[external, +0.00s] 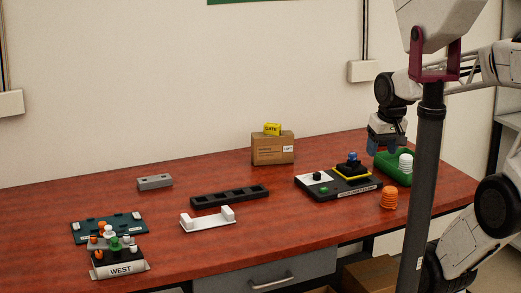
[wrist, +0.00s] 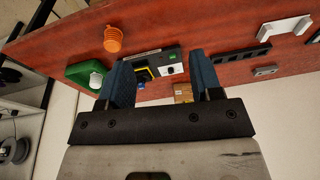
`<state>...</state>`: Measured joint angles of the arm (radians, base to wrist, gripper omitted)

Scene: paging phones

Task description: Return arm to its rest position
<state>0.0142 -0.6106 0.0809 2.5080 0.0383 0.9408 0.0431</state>
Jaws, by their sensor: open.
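My gripper (external: 386,148) is above the right end of the table, near the green tray (external: 381,160) and the black board (external: 337,190). In the wrist view its two blue fingers stand apart with nothing held between them, so my gripper (wrist: 162,72) is open. The black board (wrist: 165,68) shows behind the fingers there. A blue-topped piece on a yellow-edged base (external: 352,166) stands on the board. The pole partly hides my arm in the external view.
A cardboard box (external: 273,150) carries a yellow block (external: 272,129). A black slotted rack (external: 229,196), white holder (external: 208,219), grey block (external: 154,182) and "WEST" stand (external: 119,270) lie left. Bare table lies between them.

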